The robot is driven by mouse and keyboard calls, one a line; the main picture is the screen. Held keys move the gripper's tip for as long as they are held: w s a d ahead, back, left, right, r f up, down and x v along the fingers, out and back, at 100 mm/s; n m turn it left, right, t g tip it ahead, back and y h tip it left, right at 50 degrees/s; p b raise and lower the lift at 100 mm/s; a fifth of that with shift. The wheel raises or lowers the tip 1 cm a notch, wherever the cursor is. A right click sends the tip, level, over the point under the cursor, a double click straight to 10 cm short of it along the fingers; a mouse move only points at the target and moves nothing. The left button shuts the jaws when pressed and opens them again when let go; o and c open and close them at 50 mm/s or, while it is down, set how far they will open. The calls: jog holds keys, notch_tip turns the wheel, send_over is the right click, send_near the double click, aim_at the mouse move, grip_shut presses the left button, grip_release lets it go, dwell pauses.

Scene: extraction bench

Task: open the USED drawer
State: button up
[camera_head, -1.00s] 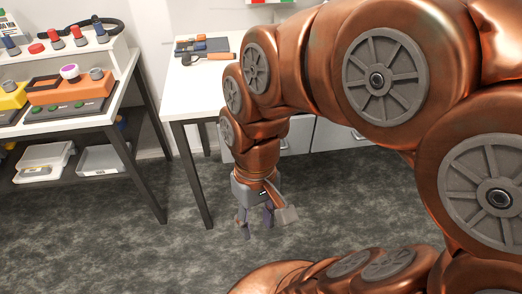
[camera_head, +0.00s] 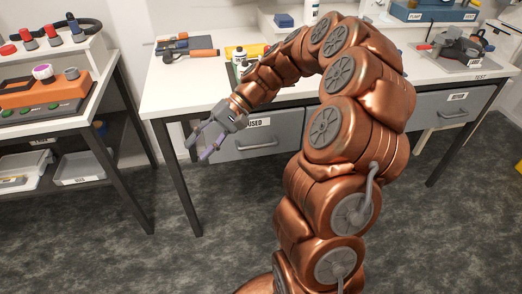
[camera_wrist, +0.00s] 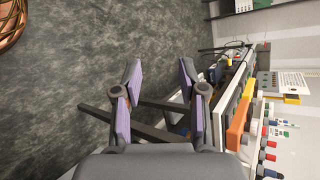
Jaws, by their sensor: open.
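The USED drawer (camera_head: 285,136) is a grey drawer under the white bench top, with a label and a bar handle (camera_head: 257,145) on its front. It looks shut, and my arm covers parts of its front. My gripper (camera_head: 198,148) is open and empty, left of the drawer near the bench's left front leg. It points left and down, away from the handle, and is apart from it. In the wrist view my gripper (camera_wrist: 160,65) shows two purple-padded fingers spread apart with nothing between them. The drawer cannot be made out in that view.
A second grey drawer (camera_head: 446,112) is at the right of the same bench (camera_head: 165,92). A side table (camera_head: 40,122) with an orange device stands left, its legs near my gripper. Bottles and tools lie on the bench. The grey floor (camera_head: 190,262) in front is clear.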

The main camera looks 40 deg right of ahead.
jog(key=w+d+f+m+t+y+b, duration=0.25)
jog(key=w+d+f, duration=0.25)
jog(key=d, duration=0.4)
jog(key=m+t+h+b, duration=0.3)
jog(key=m+t, duration=0.5)
send_near(268, 145)
jog(key=shift+n, duration=0.25)
jog(key=x, duration=0.4)
jog(key=shift+w+a+f, duration=0.2)
jog(key=shift+w+a, duration=0.05)
jog(key=shift+p+x, duration=0.45)
jog(key=shift+x, duration=3.35)
jog(key=shift+r, duration=0.1)
grip_shut()
jog(key=shift+a, duration=0.15)
